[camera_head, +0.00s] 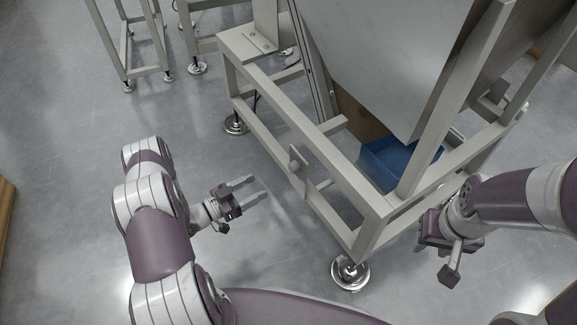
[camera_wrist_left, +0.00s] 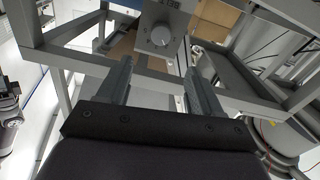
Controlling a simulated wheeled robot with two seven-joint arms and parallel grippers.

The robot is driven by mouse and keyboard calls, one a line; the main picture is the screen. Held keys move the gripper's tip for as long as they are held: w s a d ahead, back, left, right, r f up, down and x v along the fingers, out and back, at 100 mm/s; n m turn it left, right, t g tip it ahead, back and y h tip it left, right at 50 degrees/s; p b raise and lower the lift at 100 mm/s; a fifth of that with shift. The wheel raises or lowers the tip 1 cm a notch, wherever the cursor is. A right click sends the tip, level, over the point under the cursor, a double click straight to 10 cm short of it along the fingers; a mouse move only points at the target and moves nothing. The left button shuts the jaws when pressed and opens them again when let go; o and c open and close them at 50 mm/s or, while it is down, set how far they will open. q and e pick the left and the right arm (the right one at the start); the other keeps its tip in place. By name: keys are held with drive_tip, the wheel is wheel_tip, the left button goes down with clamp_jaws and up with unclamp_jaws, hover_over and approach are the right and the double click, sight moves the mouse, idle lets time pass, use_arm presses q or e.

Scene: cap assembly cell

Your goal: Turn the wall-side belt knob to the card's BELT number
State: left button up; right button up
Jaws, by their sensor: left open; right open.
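A grey round belt knob (camera_wrist_left: 158,36) sits on a pale plate in the left wrist view, between and beyond my fingertips. Part of an upside-down dark label, apparently BELT, shows at the top edge above it. In the head view the small pale knob fitting (camera_head: 297,158) stands on the side of the metal frame. My left gripper (camera_head: 256,188) is open and empty, to the left of the knob and apart from it; its two fingers also show in the left wrist view (camera_wrist_left: 158,82). My right gripper (camera_head: 436,230) is at the right; its fingers are hard to see. No card shows.
The pale metal frame (camera_head: 290,108) carries a large grey hopper (camera_head: 385,50). A blue bin (camera_head: 390,163) sits inside the frame. A round foot (camera_head: 350,272) stands at its near corner. The floor around my left gripper is clear.

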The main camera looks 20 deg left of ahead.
sight(291, 169)
use_arm(q)
drive_tip(key=b+x, duration=0.1)
drive_tip(key=x, duration=0.2)
drive_tip(key=b+x, duration=0.2)
drive_tip(key=x, duration=0.2)
drive_tip(key=b+x, duration=0.1)
drive_tip(key=x, duration=0.3)
drive_tip(key=shift+f+b, duration=0.3)
drive_tip(key=shift+w+d+r, duration=0.15)
drive_tip(key=shift+w+d, duration=0.1)
drive_tip(key=c, duration=1.1)
